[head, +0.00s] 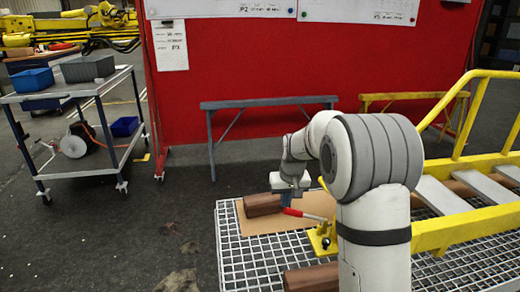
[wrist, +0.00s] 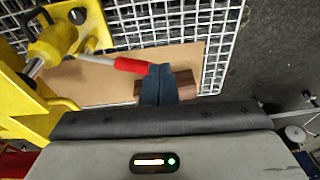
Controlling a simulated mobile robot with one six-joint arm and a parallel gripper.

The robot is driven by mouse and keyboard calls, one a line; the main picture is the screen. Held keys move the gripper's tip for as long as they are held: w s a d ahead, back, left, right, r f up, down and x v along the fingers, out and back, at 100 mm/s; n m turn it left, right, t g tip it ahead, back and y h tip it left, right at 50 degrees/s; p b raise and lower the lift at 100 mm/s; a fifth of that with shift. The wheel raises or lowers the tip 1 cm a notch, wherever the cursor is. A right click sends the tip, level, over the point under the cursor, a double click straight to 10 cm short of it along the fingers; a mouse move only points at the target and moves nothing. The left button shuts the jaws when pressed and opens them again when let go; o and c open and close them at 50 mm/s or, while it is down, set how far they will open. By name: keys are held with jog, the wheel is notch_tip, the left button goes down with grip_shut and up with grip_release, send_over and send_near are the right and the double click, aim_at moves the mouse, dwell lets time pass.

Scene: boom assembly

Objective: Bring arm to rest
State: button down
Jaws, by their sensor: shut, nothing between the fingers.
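My gripper (head: 290,198) is shut and empty above the grating platform. In the wrist view its dark fingers (wrist: 160,72) are together, with their tips beside the end of a red handle (wrist: 130,65); I cannot tell whether they touch. The red handle (head: 300,213) also shows in the head view, at the yellow bracket (head: 322,238) of the boom. A brown wooden block (head: 262,204) lies on a cardboard sheet (head: 285,226); the fingers partly hide the block (wrist: 186,84) in the wrist view. My arm stands bent in front of the yellow boom (head: 470,226).
The grating (head: 240,262) carries the boom and a second brown block (head: 312,277). A trolley (head: 100,88) with blue bins stands at left. Trestles (head: 268,103) stand before a red panel (head: 300,60). The floor between trolley and grating is clear.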

jog(key=s+d+r+p, duration=0.1)
jog(key=s+r+p, duration=0.3)
jog(key=s+r, duration=0.95)
jog(key=s+d+r+m+p, duration=0.1)
jog(key=s+p, duration=0.4)
jog(key=s, duration=1.5)
jog(key=shift+r+h, duration=0.3)
jog(key=shift+r, duration=0.35)
